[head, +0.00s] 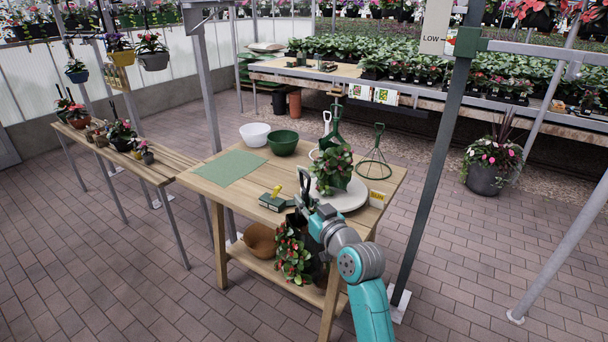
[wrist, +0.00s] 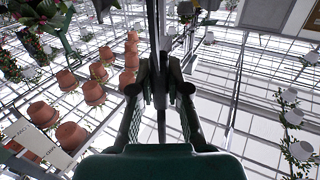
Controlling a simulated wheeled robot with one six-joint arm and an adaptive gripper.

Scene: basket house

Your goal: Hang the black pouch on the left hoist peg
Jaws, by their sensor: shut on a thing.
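My gripper (head: 303,212) is in front of the near edge of the wooden table, shut on the dark hanger of what looks like the black pouch (head: 316,268). The pouch hangs below the gripper in front of the table, with leaves and pink-red flowers (head: 292,258) on its left. My arm partly hides it. In the wrist view, a dark upright strip (wrist: 157,45) passes between the fingers of my gripper (wrist: 160,95); the pouch body is not seen there. I cannot pick out the left hoist peg in either view.
The table (head: 386,182) carries a round pale turntable (head: 350,199) with a green planted holder (head: 338,178), bowls (head: 283,142) and a green mat (head: 230,167). A dark green post (head: 432,160) with a LOW sign stands right.

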